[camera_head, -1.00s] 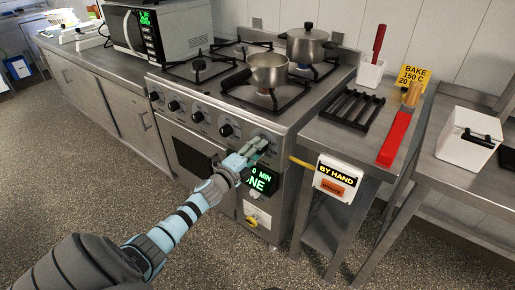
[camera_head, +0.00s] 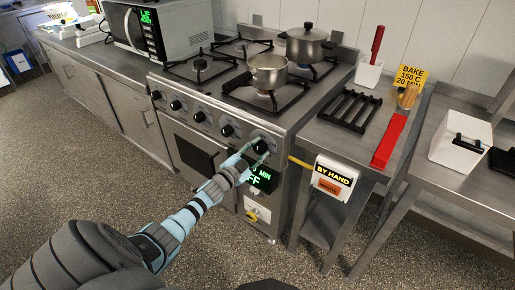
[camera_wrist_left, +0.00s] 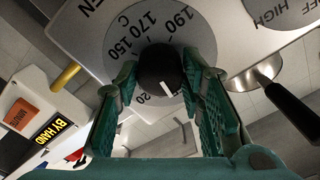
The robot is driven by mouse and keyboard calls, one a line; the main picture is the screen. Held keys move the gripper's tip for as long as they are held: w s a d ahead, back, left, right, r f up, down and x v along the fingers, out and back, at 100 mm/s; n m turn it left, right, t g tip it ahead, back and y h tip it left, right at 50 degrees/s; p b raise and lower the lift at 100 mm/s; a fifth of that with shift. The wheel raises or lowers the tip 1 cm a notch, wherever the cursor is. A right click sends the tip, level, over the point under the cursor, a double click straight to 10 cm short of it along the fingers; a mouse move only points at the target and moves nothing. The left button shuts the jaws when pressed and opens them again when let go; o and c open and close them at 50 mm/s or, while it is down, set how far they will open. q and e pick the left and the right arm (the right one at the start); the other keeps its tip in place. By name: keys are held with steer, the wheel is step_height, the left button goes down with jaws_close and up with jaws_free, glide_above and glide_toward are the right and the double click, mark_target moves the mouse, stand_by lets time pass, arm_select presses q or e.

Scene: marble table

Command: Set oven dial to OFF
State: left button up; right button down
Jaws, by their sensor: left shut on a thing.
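The oven dial (camera_head: 261,147) is the black knob at the right end of the stove front. In the left wrist view, the dial (camera_wrist_left: 158,68) has a white pointer mark toward its lower right and sits on a grey disc with 150, 170 and 190 readable. My left gripper (camera_head: 253,155) is shut on the dial, its green fingers (camera_wrist_left: 160,95) on either side of it. Part of the scale is hidden behind the knob and fingers. The green display (camera_head: 261,178) below is partly covered by the gripper; "MIN" and "FF" show. My right gripper is not in view.
Several other knobs (camera_head: 200,116) line the stove front to the left. A saucepan (camera_head: 268,72) and a lidded pot (camera_head: 306,45) stand on the burners. A "BY HAND" box (camera_head: 334,178) hangs right of the oven. The floor in front is clear.

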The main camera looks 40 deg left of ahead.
arm_select(q)
steer(key=shift+n, duration=0.8)
steer(key=o, duration=1.1)
steer(key=shift+o, duration=0.2)
steer(key=s, duration=1.2)
steer(key=shift+d, duration=0.1)
